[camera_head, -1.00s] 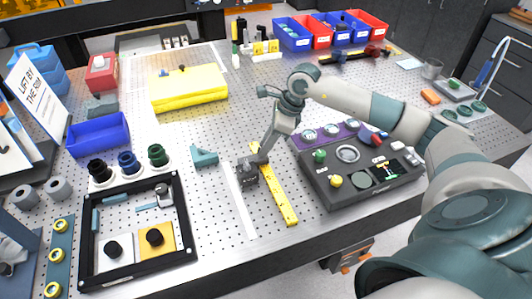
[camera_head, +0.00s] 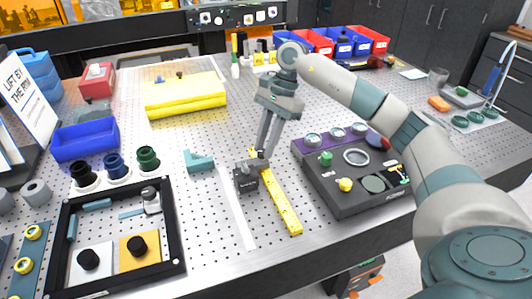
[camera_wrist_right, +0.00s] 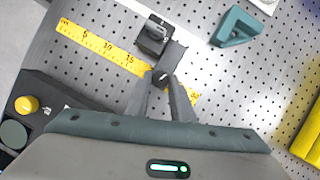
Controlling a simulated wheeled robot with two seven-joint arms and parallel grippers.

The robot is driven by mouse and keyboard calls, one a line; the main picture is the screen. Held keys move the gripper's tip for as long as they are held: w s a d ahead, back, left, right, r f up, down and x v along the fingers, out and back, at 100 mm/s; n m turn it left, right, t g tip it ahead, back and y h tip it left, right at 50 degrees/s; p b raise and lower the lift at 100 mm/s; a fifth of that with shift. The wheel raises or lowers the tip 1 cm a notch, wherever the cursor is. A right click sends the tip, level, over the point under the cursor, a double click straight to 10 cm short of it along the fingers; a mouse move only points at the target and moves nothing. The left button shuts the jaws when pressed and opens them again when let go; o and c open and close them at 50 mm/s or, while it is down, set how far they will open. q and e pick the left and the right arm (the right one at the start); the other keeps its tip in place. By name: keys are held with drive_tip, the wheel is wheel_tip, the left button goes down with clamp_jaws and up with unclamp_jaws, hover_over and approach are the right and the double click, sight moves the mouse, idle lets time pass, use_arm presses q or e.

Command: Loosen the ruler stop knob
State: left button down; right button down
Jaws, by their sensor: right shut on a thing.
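The yellow ruler (camera_head: 282,205) lies on the perforated table and also shows in the wrist view (camera_wrist_right: 92,40). The dark ruler stop (camera_head: 246,181) sits at its far end; in the wrist view its black block (camera_wrist_right: 153,36) and a dark plate (camera_wrist_right: 173,58) reach across the ruler. My right gripper (camera_head: 261,153) comes down from above at the stop. In the wrist view its fingertips (camera_wrist_right: 163,81) are closed on a small dark knob (camera_wrist_right: 163,76), mostly hidden between them. My left gripper is not in view.
A teal angle block (camera_head: 199,162) stands left of the stop. A dark control box (camera_head: 350,205) with knobs is to the right. A black frame (camera_head: 64,230) with plates lies at left. A yellow block (camera_head: 185,96) is behind. A white strip (camera_head: 236,215) lies beside the ruler.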

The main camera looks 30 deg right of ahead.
drive_tip(key=shift+w+f+n+g+b, duration=0.15)
drive_tip(key=shift+n+g+b, duration=0.15)
drive_tip(key=shift+n+b, duration=0.5)
drive_tip(key=shift+n, duration=0.5)
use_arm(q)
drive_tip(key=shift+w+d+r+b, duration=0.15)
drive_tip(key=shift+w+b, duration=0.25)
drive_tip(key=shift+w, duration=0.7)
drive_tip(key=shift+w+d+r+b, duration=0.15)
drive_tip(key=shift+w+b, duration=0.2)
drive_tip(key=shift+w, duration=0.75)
use_arm(e)
drive_tip(key=shift+a+r+n+g+h, duration=0.15)
drive_tip(key=shift+n+g+h, duration=0.3)
drive_tip(key=shift+n, duration=0.45)
drive_tip(key=c, duration=1.5)
unclamp_jaws()
drive_tip(key=shift+c, duration=0.2)
